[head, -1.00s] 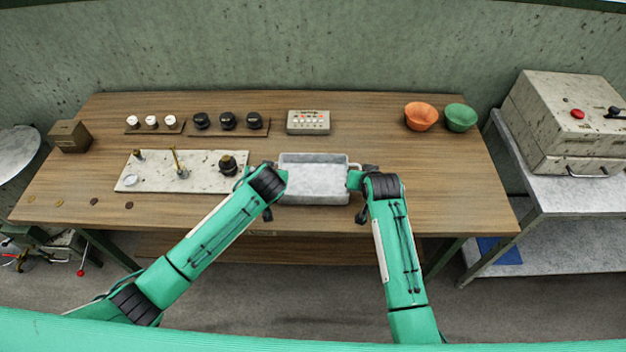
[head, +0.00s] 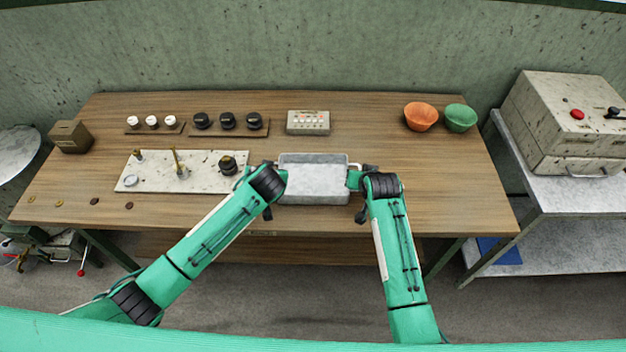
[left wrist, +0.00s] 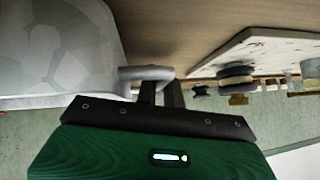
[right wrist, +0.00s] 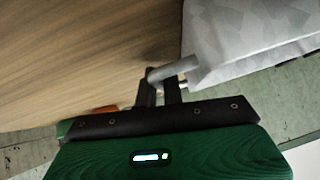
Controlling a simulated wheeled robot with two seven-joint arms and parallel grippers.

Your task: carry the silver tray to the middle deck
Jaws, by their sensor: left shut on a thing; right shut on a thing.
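The silver tray (head: 314,186) is at the front middle of the wooden table, between my two grippers. It is empty and looks level; I cannot tell whether it touches the table top. My left gripper (left wrist: 160,92) is shut on the tray's handle at its left end, with the tray wall (left wrist: 60,50) beside it. My right gripper (right wrist: 160,90) is shut on the handle at the right end, beside the tray wall (right wrist: 240,40). In the head view my wrists hide both handles in part. I cannot tell which surface is the middle deck.
A pale board (head: 150,184) with fittings lies left of the tray. A button box (head: 308,122) stands behind it. Orange (head: 420,116) and green (head: 461,117) bowls stand at the back right. A metal cart (head: 580,195) with a speckled machine (head: 570,120) is at the right. The table's right front is clear.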

